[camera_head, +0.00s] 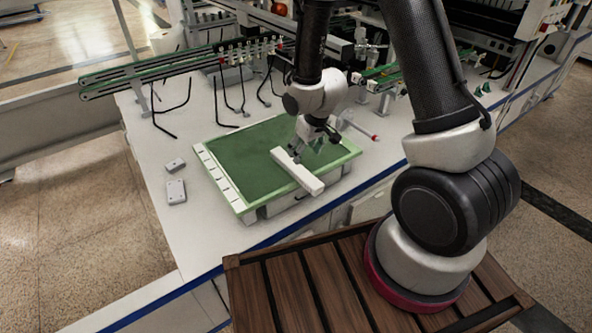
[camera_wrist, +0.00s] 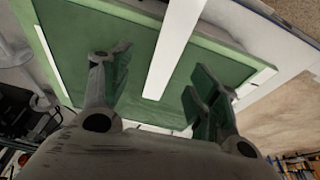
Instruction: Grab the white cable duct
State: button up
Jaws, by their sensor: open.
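The white cable duct (camera_head: 297,171) is a long white bar lying slantwise over the right front part of a green board (camera_head: 240,160), its near end reaching over the board's front edge. In the wrist view the duct (camera_wrist: 174,45) runs down from the top edge and ends between the two fingers. My gripper (camera_head: 316,149) is just above the duct's far end. In the wrist view my gripper (camera_wrist: 157,95) is open, with one green-padded finger on each side of the duct. I see a gap on both sides and nothing held. How high the fingers are above the duct is hard to tell.
The board sits on a white worktable (camera_head: 190,225) with a blue front edge. Two small grey boxes (camera_head: 176,191) lie left of it. A green rail (camera_head: 150,75) and several black hooks stand behind. A red-tipped part (camera_head: 374,137) lies right of the board.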

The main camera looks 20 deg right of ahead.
aim_at(296, 166)
jog(key=x, duration=0.6)
jog(key=a+x, duration=0.1)
jog(key=x, duration=0.2)
jog(key=shift+r, duration=0.1)
jog(key=c, duration=1.1)
jog(key=shift+r, duration=0.15)
jog(key=shift+c, duration=0.2)
